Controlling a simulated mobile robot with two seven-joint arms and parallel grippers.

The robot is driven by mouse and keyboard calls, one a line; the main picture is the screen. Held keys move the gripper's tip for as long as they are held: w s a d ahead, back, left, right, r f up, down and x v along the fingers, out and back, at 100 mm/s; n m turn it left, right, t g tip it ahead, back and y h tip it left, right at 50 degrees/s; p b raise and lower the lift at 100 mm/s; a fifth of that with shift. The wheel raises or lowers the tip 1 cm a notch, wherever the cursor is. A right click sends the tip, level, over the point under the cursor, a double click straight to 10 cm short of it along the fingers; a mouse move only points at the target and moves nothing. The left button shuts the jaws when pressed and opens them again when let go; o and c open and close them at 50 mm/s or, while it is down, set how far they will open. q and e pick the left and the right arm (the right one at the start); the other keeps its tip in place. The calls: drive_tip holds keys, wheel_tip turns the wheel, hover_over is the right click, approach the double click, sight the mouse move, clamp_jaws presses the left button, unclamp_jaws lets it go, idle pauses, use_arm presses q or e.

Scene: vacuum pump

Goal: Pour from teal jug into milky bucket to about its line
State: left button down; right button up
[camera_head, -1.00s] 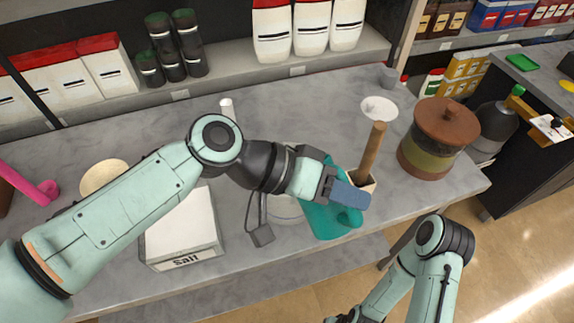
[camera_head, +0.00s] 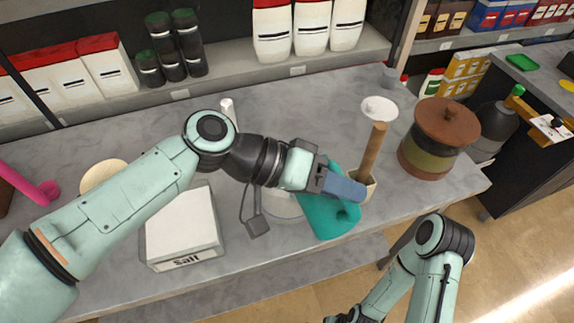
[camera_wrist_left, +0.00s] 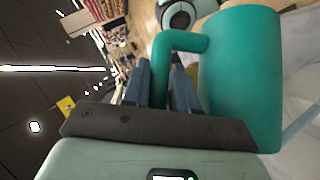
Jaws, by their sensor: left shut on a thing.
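My left gripper (camera_head: 343,187) is shut on the handle of the teal jug (camera_head: 328,217). The wrist view shows the fingers (camera_wrist_left: 165,85) around the handle and the jug's teal body (camera_wrist_left: 242,80) beside them. In the head view the jug looks tilted. The milky bucket (camera_head: 284,207) is on the counter, partly hidden behind my left wrist and the jug. Its pale wall shows at the right edge of the wrist view (camera_wrist_left: 303,90). I cannot see its line, its liquid level or any stream. My right gripper (camera_head: 345,317) is at the bottom edge, mostly cut off.
A holder with a wooden handle (camera_head: 370,155) stands close behind the jug. A brown-lidded jar (camera_head: 436,140) is to the right and a white salt box (camera_head: 183,228) to the left. A white dish (camera_head: 379,108) lies farther back. The grey counter (camera_head: 310,100) has free room behind.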

use_arm(q)
drive_tip(key=shift+r, duration=0.1)
drive_tip(key=shift+w+a, duration=0.15)
drive_tip(key=shift+w, duration=0.1)
idle(0.4)
drive_tip(key=shift+w+a, duration=0.1)
drive_tip(key=shift+r+n+g+h, duration=0.1)
drive_tip(key=shift+n+g+h, duration=0.2)
drive_tip(key=shift+w+a, duration=0.1)
drive_tip(key=shift+w, duration=0.05)
drive_tip(key=shift+w+r, duration=0.1)
